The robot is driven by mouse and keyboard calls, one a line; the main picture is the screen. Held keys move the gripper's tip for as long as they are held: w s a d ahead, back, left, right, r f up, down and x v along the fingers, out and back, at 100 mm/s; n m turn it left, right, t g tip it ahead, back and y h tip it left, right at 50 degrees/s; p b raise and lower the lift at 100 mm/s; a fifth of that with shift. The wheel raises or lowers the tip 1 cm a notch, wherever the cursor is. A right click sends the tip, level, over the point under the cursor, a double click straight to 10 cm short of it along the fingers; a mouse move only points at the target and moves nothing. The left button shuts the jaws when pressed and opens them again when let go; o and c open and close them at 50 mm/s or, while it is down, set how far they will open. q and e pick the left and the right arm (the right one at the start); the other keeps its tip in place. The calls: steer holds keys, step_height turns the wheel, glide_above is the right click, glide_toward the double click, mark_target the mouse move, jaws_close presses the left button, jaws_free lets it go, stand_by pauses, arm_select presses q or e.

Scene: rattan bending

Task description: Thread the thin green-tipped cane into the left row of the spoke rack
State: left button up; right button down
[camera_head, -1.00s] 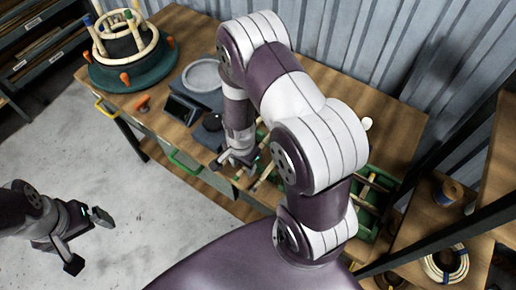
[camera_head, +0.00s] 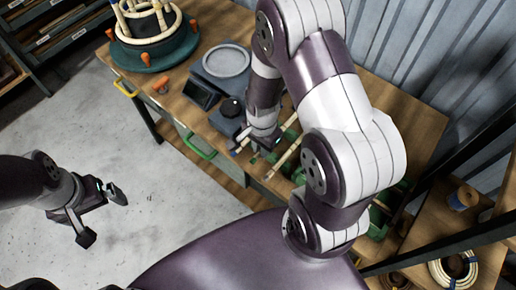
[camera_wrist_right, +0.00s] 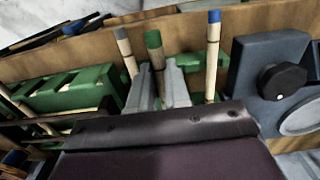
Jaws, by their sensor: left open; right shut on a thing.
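In the right wrist view, a green-tipped cane (camera_wrist_right: 154,45) stands between the fingers of my right gripper (camera_wrist_right: 160,88), which is shut on it. A blue-tipped cane (camera_wrist_right: 213,50) is to the right of the fingers and another pale cane (camera_wrist_right: 125,50) is close to their left. In the head view my right gripper (camera_head: 255,143) is low over the front of the bench; my arm hides much there. A green holder (camera_wrist_right: 70,90) lies left of the fingers; I cannot tell if it is the spoke rack. My left gripper (camera_head: 102,216) is open and empty over the floor.
A round green base (camera_head: 152,55) with pale rings and upright spokes stands at the bench's far left. A dark device with a knob (camera_wrist_right: 282,80) is close right of the right gripper. Wooden shelves with coils (camera_head: 452,268) stand at right. The floor at left is clear.

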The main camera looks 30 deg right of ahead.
steer(key=s+d+r+p, duration=0.3)
steer(key=s+r+p, duration=0.2)
steer(key=s+r, duration=0.4)
step_height(320, 180, up, 2)
steer(key=shift+s, duration=0.35)
steer(key=shift+d, duration=0.1)
